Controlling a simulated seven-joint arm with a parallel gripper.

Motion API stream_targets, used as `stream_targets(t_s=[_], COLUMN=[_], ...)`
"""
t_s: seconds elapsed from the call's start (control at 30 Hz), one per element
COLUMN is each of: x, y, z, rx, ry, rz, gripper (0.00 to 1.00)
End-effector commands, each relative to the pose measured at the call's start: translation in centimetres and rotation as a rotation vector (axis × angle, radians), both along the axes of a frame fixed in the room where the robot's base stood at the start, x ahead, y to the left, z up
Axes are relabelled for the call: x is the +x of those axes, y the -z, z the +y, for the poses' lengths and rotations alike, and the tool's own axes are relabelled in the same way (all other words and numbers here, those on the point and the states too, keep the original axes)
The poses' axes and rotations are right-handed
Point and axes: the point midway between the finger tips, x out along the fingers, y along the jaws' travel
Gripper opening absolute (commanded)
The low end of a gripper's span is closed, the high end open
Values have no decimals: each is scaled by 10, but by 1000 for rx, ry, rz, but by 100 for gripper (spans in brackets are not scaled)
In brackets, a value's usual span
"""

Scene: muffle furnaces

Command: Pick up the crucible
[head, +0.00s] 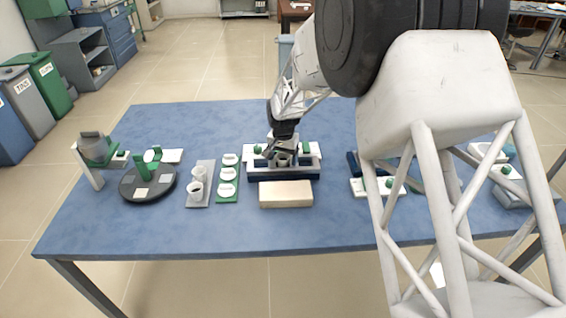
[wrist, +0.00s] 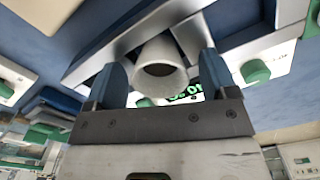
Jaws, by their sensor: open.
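A white, hollow, cup-like crucible (wrist: 160,70) is in the wrist view, its dark opening facing the camera. My gripper (wrist: 161,72) is open, with one blue finger on each side of the crucible. A narrow gap seems to show beside each finger, so I cannot tell whether either touches. In the head view my gripper (head: 284,150) points down over the white and blue furnace unit (head: 305,174) at the middle of the table. The crucible there is mostly hidden by the gripper.
A beige block (head: 286,194) lies in front of the unit. To the left are a green tray (head: 227,197) with white discs, a grey tray (head: 207,181) with two cups, and a dark round turntable (head: 147,184). The front table edge (head: 200,248) is clear.

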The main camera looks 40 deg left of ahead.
Motion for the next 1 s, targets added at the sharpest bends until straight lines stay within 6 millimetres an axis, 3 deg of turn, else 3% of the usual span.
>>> stream_targets(t_s=[0.53,0.9,1.0], x=[0,0,0], y=[1,0,0], z=[0,0,0], rx=[0,0,0], ry=[0,0,0], rz=[0,0,0], gripper=[77,23,23])
